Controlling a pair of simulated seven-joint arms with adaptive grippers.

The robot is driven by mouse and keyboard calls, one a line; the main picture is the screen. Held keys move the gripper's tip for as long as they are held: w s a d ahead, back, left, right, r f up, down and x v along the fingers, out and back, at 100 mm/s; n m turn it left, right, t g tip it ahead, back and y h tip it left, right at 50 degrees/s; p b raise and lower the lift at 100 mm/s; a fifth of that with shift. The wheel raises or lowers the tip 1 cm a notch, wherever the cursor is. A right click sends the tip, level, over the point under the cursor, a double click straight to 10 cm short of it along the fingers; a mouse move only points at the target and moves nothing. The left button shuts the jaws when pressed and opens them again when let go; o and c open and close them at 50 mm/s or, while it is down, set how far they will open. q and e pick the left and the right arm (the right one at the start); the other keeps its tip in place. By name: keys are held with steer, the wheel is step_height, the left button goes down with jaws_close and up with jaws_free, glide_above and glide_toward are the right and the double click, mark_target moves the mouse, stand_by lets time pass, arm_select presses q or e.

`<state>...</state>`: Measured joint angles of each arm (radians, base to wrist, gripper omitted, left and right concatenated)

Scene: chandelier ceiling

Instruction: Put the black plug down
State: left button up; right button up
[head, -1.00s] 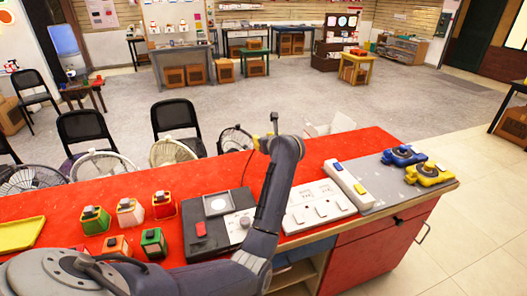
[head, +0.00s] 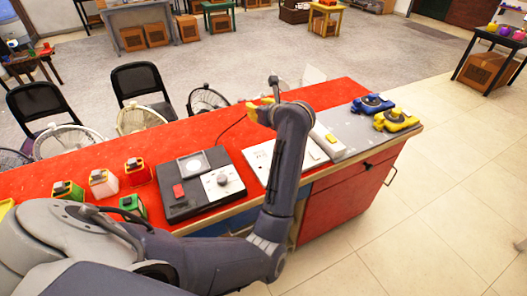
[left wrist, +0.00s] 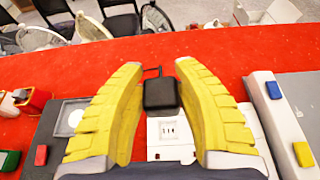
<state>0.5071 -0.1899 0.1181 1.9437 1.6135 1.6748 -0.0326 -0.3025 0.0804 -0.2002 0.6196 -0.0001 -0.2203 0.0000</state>
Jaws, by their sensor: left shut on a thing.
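The black plug (left wrist: 160,94) is between the yellow fingers of my left gripper (left wrist: 160,68) in the left wrist view, and the gripper is shut on it. In that view the plug overlaps the upper part of a white socket panel (left wrist: 170,150) with dark slots. I cannot tell the plug's height above it. In the head view the left gripper (head: 262,103) is over the red table, behind the white panel (head: 257,158), and my wrist hides the plug. A dark cord runs from the gripper down to the left. My right gripper is in neither current view.
On the red table (head: 325,95), a black device (head: 212,205) with a red button and dial lies left of the panel. Several coloured button blocks stand further left. A white strip (head: 322,140) and blue (head: 372,104) and yellow (head: 396,121) devices are right. Bare red table lies behind.

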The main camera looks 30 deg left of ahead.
mark_target(259, 155)
arm_select(q)
step_height(259, 155, down, 18)
stand_by(0.6)
steer(key=shift+f, duration=0.2)
steer(key=o, duration=1.2)
steer(key=shift+c, duration=0.2)
steer(key=shift+d+r, duration=0.2)
steer(key=shift+r, duration=0.05)
steer(key=shift+v, duration=2.55)
steer(key=shift+s+a, duration=0.1)
